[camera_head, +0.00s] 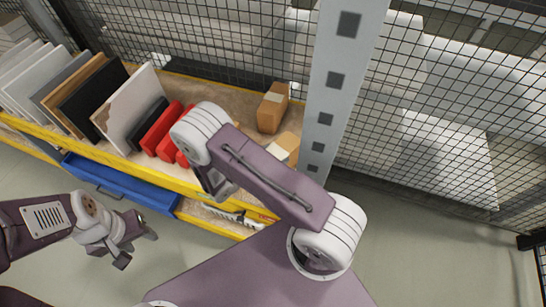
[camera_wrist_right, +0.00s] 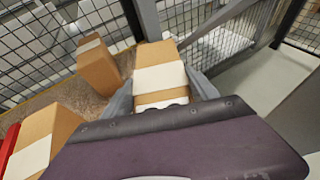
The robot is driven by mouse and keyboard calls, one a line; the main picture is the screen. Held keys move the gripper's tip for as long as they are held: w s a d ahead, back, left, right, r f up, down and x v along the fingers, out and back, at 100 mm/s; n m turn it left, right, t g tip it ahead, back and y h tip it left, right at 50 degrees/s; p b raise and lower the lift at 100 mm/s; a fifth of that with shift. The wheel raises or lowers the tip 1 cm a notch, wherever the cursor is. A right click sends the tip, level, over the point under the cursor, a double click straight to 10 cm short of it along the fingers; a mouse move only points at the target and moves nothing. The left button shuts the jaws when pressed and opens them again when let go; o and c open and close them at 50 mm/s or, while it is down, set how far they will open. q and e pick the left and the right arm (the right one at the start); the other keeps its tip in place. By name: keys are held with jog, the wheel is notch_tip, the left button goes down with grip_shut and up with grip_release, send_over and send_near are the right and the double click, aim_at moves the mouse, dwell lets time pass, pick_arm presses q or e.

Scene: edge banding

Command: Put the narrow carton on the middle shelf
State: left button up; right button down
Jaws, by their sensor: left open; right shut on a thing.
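My right gripper (camera_wrist_right: 163,88) is shut on a brown carton (camera_wrist_right: 158,52) with a broad white label, one grey finger on each side, in the right wrist view. In the head view my right arm hides this gripper. A tall brown carton (camera_head: 272,108) stands on the yellow-edged shelf (camera_head: 200,75) near the mesh; it also appears in the wrist view (camera_wrist_right: 98,66). A partly hidden carton (camera_head: 287,146) shows behind my right arm; I cannot tell whether it is the held one. My left gripper (camera_head: 138,247) is open and empty, in front of the shelf unit.
Upright boards (camera_head: 90,95) and red items (camera_head: 163,130) fill the shelf's left part. A blue drawer (camera_head: 115,185) is below. A grey perforated post (camera_head: 335,80) and wire mesh (camera_head: 420,140) bound the right. Another carton (camera_wrist_right: 45,135) stands at left in the wrist view.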

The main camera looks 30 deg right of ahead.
notch_tip(320, 180, down, 2)
jog(key=shift+a, duration=0.1)
jog(key=shift+c, duration=1.1)
grip_release()
pick_arm(q)
jog(key=shift+s+a+f, duration=0.1)
jog(key=shift+a, duration=0.15)
pick_arm(e)
jog(key=shift+a, duration=0.15)
jog(key=shift+r, duration=0.15)
pick_arm(q)
notch_tip(320, 180, down, 2)
jog(key=shift+b, duration=1.05)
pick_arm(e)
jog(key=v, duration=1.2)
